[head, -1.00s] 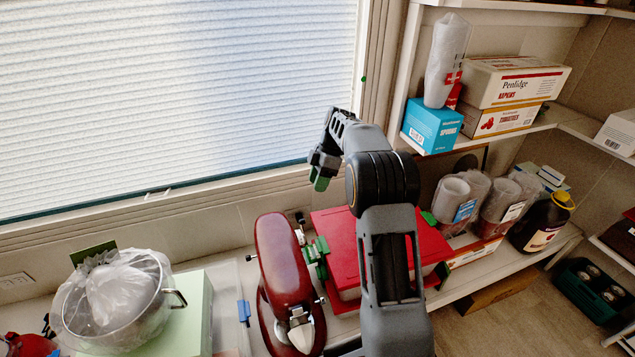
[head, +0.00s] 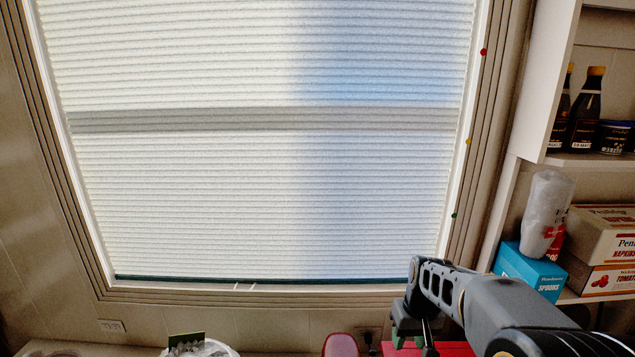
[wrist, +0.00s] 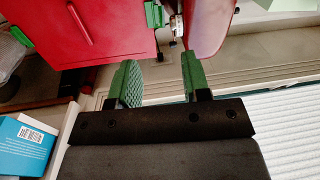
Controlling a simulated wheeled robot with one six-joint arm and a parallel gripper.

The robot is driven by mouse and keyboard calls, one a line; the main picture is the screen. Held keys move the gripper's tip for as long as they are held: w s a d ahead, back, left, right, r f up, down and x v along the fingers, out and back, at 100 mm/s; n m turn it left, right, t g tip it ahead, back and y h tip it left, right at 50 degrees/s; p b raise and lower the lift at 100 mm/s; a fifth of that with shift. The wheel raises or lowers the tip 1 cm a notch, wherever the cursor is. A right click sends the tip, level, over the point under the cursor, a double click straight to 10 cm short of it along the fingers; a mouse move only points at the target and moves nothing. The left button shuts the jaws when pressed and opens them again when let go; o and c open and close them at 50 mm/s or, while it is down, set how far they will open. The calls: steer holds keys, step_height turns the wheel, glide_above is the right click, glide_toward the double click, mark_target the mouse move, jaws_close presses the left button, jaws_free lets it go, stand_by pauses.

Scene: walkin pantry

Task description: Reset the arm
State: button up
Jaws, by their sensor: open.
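My gripper (wrist: 158,85) shows in the wrist view with its two green fingers apart and nothing between them. In the head view my gripper (head: 413,342) hangs at the bottom, right of centre, in front of the wall below the window, and its fingertips are partly cut off. A red box (wrist: 85,30) lies beyond the fingers in the wrist view. Its top edge (head: 450,349) shows at the bottom of the head view. A dark red stand mixer (wrist: 208,25) is beside the box.
A window with a pleated blind (head: 260,190) fills most of the head view. At right, shelves hold a blue box (head: 528,272), a wrapped white item (head: 546,212), stacked cartons (head: 605,235) and dark bottles (head: 583,110). A plastic-wrapped pot (head: 200,346) shows at the bottom.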

steer(key=s+a+r+t+p, duration=0.1)
steer(key=s+a+r+p, duration=0.1)
steer(key=s+r+p, duration=0.4)
steer(key=s+a+r+t+h+p, duration=0.1)
steer(key=s+r+p, duration=0.5)
steer(key=r, duration=0.9)
steer(key=shift+s+a+t+p, duration=0.2)
steer(key=shift+a+t+p, duration=0.2)
steer(key=shift+t+p, duration=0.5)
